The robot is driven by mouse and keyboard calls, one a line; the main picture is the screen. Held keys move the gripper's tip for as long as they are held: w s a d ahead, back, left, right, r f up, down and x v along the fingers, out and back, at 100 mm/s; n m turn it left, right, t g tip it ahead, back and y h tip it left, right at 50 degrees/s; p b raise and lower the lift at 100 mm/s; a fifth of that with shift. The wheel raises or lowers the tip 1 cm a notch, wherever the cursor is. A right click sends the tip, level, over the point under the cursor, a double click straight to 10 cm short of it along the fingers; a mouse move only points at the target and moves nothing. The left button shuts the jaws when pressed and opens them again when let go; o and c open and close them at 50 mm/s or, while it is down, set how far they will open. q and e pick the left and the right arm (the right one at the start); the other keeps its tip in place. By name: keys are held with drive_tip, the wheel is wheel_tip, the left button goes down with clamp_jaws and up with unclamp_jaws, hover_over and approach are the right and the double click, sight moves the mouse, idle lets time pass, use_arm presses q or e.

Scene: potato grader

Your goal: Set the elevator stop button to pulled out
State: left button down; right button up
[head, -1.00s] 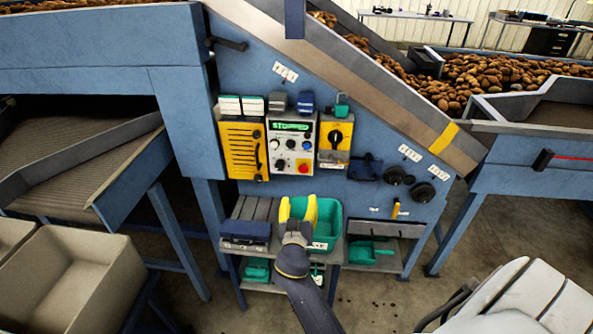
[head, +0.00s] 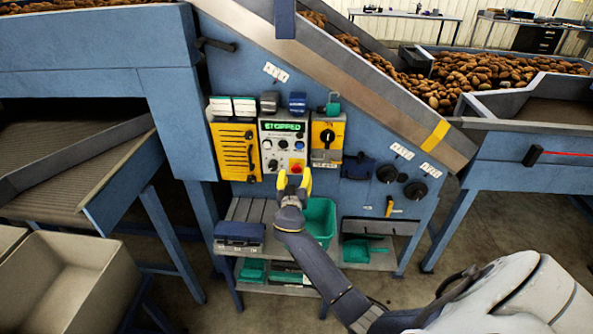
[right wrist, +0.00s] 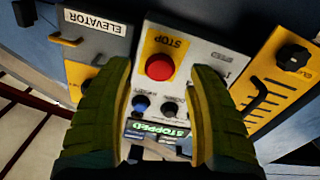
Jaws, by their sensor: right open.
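The red stop button (head: 297,167) sits at the lower right of the white control panel (head: 266,150), whose green display reads STOPPED. In the right wrist view the red button (right wrist: 160,67) is a round cap on a yellow plate marked STOP. Whether it is pushed in or out I cannot tell. My right gripper (head: 294,178) has yellow fingers and is open in front of the panel. In the right wrist view its fingers lie either side of the button, apart from each other, with nothing held. My left gripper is not in view.
A yellow slotted box (head: 232,152) is left of the panel, and a yellow box with a black rotary switch (head: 327,136) is right. Below are a shelf with a teal bin (head: 321,218) and a dark blue box (head: 239,231).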

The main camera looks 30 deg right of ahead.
sight(297, 170)
drive_tip(key=shift+x, duration=1.75)
clamp_jaws()
